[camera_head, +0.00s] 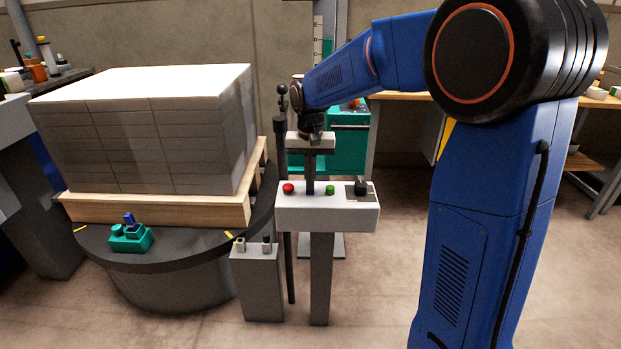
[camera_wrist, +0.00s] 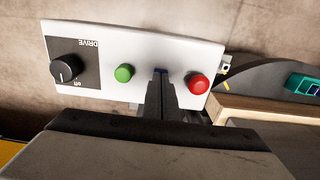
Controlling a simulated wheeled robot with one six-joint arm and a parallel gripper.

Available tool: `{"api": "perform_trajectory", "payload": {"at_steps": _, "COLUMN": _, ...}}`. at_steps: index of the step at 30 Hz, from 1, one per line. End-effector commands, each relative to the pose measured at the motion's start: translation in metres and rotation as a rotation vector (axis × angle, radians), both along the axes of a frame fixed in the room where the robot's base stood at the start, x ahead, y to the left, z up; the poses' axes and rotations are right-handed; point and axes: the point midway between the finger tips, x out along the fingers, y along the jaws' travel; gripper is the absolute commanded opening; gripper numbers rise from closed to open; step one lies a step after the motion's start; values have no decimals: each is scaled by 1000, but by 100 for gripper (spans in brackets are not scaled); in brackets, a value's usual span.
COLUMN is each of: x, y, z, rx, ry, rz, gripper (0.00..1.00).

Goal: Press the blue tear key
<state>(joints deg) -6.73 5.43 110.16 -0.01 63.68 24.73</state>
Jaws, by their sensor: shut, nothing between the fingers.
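A white control box (camera_head: 300,215) stands on a grey post, with a row of controls on its top. The blue tear key (camera_head: 310,189) lies between a red button (camera_head: 288,188) and a green button (camera_head: 330,189). My gripper (camera_head: 310,179) points down over the blue key, fingers shut and empty. In the wrist view, my fingertips (camera_wrist: 160,80) cover most of the blue key, and only a thin blue edge (camera_wrist: 160,70) shows past them. I cannot tell whether the tips touch it. The green button (camera_wrist: 124,73) and red button (camera_wrist: 198,83) are clear on either side.
A black DRIVE knob (camera_wrist: 65,68) sits on the box beyond the green button. A wrapped ream stack (camera_head: 150,130) on a wooden pallet (camera_head: 160,208) stands left on a dark round turntable (camera_head: 180,260). A thin dark pole (camera_head: 281,160) rises close beside the box.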

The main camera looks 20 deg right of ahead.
Motion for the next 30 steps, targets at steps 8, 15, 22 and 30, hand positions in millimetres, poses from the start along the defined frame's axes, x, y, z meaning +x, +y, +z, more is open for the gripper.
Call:
{"api": "perform_trajectory", "payload": {"at_steps": 8, "x": -3, "y": -1, "z": -11, "rx": -2, "ry": 23, "rz": 0, "gripper": 0}}
{"api": "perform_trajectory", "payload": {"at_steps": 15, "x": -2, "y": -4, "z": 14, "rx": -2, "ry": 13, "rz": -1, "gripper": 0}}
{"api": "perform_trajectory", "payload": {"at_steps": 22, "x": -1, "y": -7, "z": 62, "rx": -1, "ry": 1, "rz": -1, "gripper": 0}}
{"api": "perform_trajectory", "payload": {"at_steps": 30, "x": -1, "y": -7, "z": 113, "rx": 0, "ry": 0, "rz": -1, "gripper": 0}}
